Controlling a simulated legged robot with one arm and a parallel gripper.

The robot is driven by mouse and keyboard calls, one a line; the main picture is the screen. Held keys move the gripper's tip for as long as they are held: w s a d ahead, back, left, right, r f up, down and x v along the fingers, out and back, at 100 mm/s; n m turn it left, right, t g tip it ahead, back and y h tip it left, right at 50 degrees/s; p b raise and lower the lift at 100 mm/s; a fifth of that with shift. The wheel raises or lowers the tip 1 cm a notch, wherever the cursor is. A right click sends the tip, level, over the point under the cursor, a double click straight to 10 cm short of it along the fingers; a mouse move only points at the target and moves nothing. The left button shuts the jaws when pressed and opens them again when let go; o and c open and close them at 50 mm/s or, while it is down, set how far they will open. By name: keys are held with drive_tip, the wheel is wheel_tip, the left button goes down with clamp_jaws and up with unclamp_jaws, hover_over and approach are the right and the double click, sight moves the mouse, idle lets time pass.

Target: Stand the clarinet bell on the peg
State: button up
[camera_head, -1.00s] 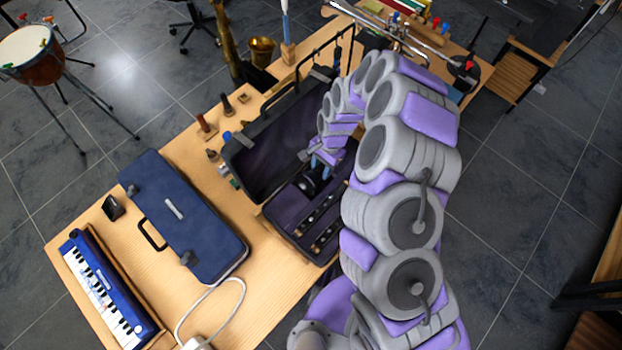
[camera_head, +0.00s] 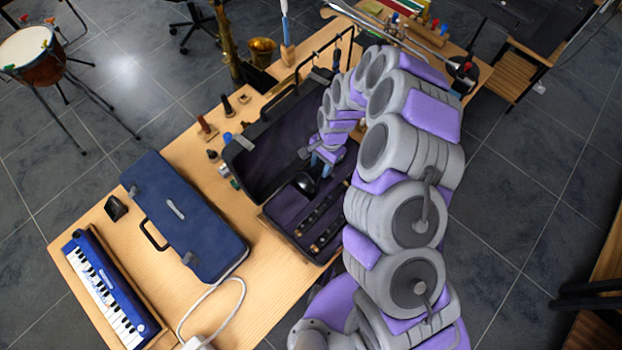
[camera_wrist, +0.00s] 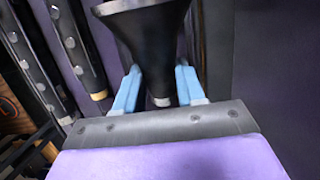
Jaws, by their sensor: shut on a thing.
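The clarinet bell is black with a wide flared mouth. In the wrist view the bell (camera_wrist: 150,40) is between my blue fingertips, with its flare toward the top of the picture and its narrow end toward my palm. My gripper (camera_wrist: 158,90) is shut on it. In the head view the bell (camera_head: 304,184) is over the open black case, left of my gripper (camera_head: 322,167). Its exact height above the case is hard to tell. Small wooden stands with upright parts are on the table left of the case, one a reddish-brown stand (camera_head: 207,129); I cannot tell which is the peg.
The open case (camera_head: 240,165) has its lid up, between my gripper and the small stands. Clarinet joints (camera_head: 324,225) lie in it. A closed blue case (camera_head: 185,215), a blue keyboard (camera_head: 105,290) and a white cable (camera_head: 240,300) are nearer.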

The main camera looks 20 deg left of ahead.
sight(321, 166)
drive_tip(key=shift+s+p+v, duration=0.15)
drive_tip(key=shift+p+v, duration=0.25)
drive_tip(key=shift+v, duration=0.35)
drive_tip(key=shift+s+p+v, duration=0.2)
drive_tip(key=shift+p+v, duration=0.2)
drive_tip(key=shift+v, duration=0.3)
drive_tip(key=shift+a+r, duration=0.1)
drive_tip(key=shift+a, duration=0.1)
drive_tip(key=shift+d, duration=0.1)
